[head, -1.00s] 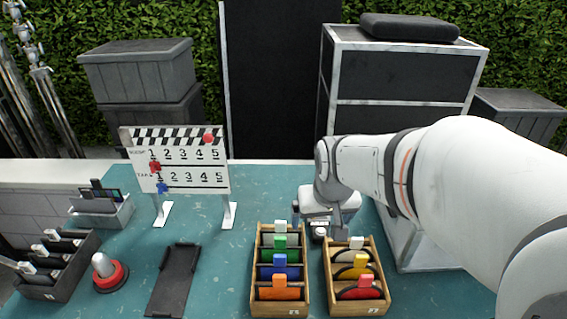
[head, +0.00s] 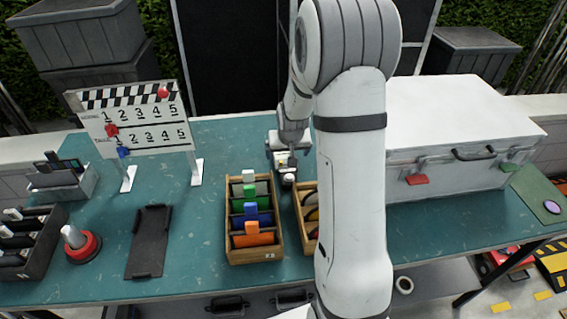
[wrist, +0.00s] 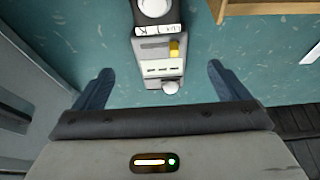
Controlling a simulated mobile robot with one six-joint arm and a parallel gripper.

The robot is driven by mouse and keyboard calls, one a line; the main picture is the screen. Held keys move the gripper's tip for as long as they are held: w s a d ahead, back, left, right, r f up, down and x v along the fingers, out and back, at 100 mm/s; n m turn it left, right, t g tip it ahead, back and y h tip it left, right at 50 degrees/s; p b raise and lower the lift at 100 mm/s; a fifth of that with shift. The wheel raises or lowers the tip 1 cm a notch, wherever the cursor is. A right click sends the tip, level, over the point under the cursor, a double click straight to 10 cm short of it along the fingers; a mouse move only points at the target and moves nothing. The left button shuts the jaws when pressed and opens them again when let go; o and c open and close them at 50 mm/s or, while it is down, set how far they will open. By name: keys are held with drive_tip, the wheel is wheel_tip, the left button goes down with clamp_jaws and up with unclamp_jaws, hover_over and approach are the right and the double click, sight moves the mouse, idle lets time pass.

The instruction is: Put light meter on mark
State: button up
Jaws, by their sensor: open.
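The light meter (wrist: 152,48) appears to be the grey device with a white dome, a yellow button and a lettered label in the wrist view. It lies on the teal table between and ahead of the fingers of my gripper (wrist: 159,68). My gripper is open, its dark fingers apart on either side of the meter's near end, not touching it. In the head view my gripper (head: 284,158) is low over the table, behind the wooden boxes. The meter's white dome (head: 288,178) shows just in front of it.
A wooden box of coloured cards (head: 253,255) and a second box (head: 307,232), partly behind my arm, stand close in front. A white case (head: 450,130) is to the right. A clapperboard (head: 140,130), black tray (head: 150,240) and red-based knob (head: 82,246) are left.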

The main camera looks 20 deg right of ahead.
sight(286, 162)
drive_tip(key=shift+p+x, duration=0.8)
drive_tip(key=shift+x, duration=2.75)
drive_tip(key=shift+c, duration=0.5)
drive_tip(key=c, duration=1.2)
drive_tip(key=shift+r, duration=0.15)
drive_tip(key=shift+c, duration=0.5)
